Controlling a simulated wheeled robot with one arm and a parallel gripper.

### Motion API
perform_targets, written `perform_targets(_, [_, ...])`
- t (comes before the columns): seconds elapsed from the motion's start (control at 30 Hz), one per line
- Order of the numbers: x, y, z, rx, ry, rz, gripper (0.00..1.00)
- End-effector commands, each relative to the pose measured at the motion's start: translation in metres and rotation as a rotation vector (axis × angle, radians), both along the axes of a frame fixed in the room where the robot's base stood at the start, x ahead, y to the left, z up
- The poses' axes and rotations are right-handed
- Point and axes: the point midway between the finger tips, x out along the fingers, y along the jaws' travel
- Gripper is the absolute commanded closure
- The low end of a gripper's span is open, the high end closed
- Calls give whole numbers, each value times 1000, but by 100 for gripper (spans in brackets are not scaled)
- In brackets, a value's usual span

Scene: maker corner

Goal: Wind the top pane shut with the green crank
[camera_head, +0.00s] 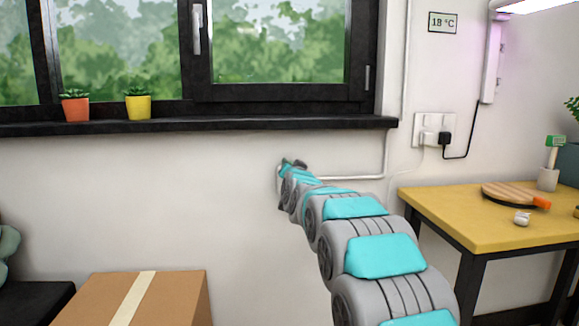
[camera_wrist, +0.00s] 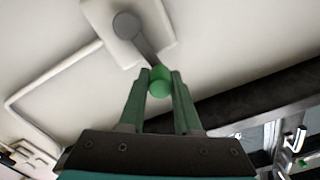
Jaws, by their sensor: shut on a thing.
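The crank shows in the wrist view as a grey arm (camera_wrist: 143,46) on a round hub (camera_wrist: 126,24), with a green knob (camera_wrist: 160,86) at its end. The hub sits on a white wall plate (camera_wrist: 102,17). My gripper (camera_wrist: 161,76) is shut on the green knob, one finger on each side. In the head view my gripper (camera_head: 291,166) is at the wall below the window sill and hides most of the crank. The window (camera_head: 280,45) shows only its lower part; I cannot see the top pane.
The dark sill (camera_head: 260,123) juts out above my gripper, with an orange pot (camera_head: 75,108) and a yellow pot (camera_head: 138,107) on it. A cardboard box (camera_head: 180,295) stands below left. A yellow table (camera_head: 460,222) stands at right.

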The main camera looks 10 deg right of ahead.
Motion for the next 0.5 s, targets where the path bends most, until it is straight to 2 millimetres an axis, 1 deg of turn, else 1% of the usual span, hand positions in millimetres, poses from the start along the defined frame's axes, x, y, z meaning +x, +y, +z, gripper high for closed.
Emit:
perform_targets(0.03, [1,0,-11,-14,18,1,100])
perform_targets(0.5, [1,-2,-11,-51,17,-1,100])
